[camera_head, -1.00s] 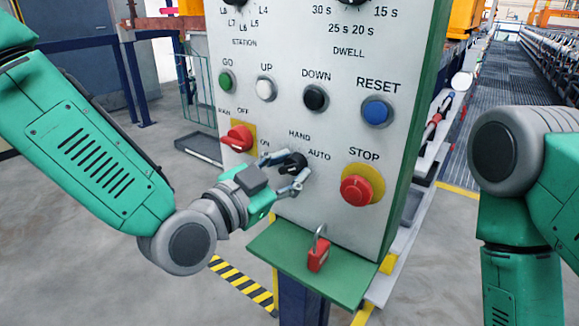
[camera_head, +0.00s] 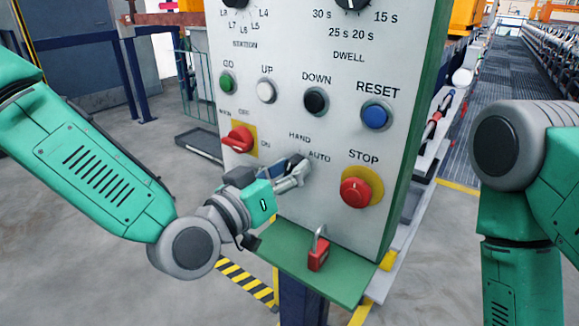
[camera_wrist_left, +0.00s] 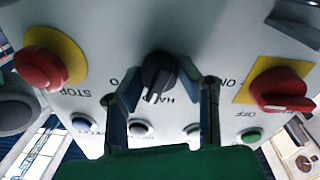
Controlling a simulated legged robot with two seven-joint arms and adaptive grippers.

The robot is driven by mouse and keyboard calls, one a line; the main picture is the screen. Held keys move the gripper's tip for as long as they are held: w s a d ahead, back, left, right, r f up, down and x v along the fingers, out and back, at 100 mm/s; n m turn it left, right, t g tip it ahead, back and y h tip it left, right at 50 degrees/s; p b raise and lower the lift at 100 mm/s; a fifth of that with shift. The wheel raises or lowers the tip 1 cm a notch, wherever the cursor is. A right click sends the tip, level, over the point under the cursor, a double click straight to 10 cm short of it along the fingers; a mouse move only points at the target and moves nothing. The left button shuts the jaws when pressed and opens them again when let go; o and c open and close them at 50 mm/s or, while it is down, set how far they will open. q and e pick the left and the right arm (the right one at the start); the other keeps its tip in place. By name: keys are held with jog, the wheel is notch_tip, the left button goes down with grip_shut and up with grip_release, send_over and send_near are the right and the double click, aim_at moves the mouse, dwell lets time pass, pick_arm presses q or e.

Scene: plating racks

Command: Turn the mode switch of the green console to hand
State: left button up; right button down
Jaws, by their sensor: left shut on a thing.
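The green console (camera_head: 272,132) has a pale front panel. Its mode switch is a black knob (camera_wrist_left: 158,70), between the fingers in the left wrist view and mostly hidden in the head view. The HAND label (camera_head: 299,137) is above it and AUTO (camera_head: 319,157) to its right. In the upside-down wrist view, the knob's pale mark points down, close to the HAND lettering; I cannot tell its exact setting. My left gripper (camera_head: 296,173) is shut on the knob, with a finger on either side. My right gripper is out of view.
A red on/off switch (camera_head: 239,139) is left of the knob; a red STOP button (camera_head: 355,191) is to the right. A red padlock (camera_head: 318,255) hangs by the green shelf (camera_head: 340,285) below. Push buttons, including blue RESET (camera_head: 376,116), are above.

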pick_arm(q)
jog(key=shift+w+a+r+n+t, duration=0.1)
jog(key=shift+w+r+n+t, duration=0.1)
jog(key=shift+n, duration=0.7)
jog(key=shift+w+a+r+n+t, duration=0.1)
jog(key=shift+n+t, duration=0.1)
jog(key=shift+n, duration=0.7)
jog(key=shift+n, duration=0.3)
jog(key=o, duration=1.1)
jog(key=shift+o, duration=0.2)
jog(key=shift+d+f, duration=0.1)
jog(key=shift+f, duration=0.1)
jog(key=shift+s+a, duration=0.25)
jog(key=shift+s, duration=0.15)
jog(key=v, duration=0.6)
jog(key=shift+s+a, duration=0.2)
